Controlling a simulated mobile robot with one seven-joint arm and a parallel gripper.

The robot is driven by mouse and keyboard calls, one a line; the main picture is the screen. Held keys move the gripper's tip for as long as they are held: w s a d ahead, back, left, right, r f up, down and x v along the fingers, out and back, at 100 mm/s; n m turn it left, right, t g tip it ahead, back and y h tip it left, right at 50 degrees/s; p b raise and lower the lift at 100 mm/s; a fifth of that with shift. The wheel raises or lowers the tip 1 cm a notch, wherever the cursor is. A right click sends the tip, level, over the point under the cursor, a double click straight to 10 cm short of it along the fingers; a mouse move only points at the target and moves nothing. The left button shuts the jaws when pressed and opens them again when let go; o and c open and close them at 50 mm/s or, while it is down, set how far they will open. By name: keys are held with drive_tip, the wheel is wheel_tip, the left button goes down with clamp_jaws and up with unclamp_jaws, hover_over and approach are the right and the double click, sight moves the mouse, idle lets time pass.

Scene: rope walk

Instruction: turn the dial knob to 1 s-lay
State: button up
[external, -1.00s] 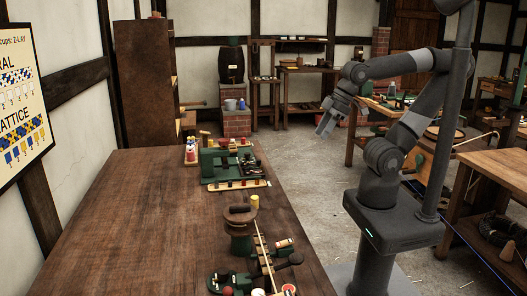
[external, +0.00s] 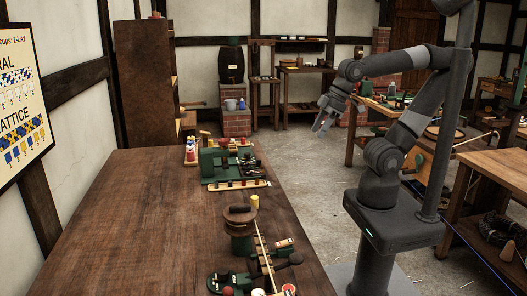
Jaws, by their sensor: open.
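My gripper (external: 321,125) hangs open and empty over the floor, right of the long wooden table and well apart from it. A green machine (external: 222,163) with small dark parts stands on the table's far right part. A second green device (external: 240,278) with a dark handle sits at the near right edge. I cannot make out which part is the dial knob, and no dial marking is readable at this size.
The long wooden table (external: 138,220) is bare over its left and middle parts. A green post with a brown round top (external: 240,214) stands near its right edge. A wall poster (external: 20,100) hangs at left. Another wooden table (external: 497,165) stands at right.

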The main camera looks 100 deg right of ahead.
drive_tip(key=w+d+r+m+g, duration=0.1)
drive_tip(key=w+d+r+m, duration=0.1)
drive_tip(key=w+d+m, duration=0.55)
drive_tip(key=m+g, duration=0.5)
drive_tip(key=m, duration=0.7)
hover_over(248, 157)
drive_tip(key=d, duration=0.2)
wheel_tip(248, 157, down, 19)
drive_tip(key=f, duration=0.9)
drive_tip(key=shift+a+f, duration=0.25)
drive_tip(key=shift+f, duration=0.1)
drive_tip(key=shift+c, duration=0.2)
drive_tip(key=c, duration=0.9)
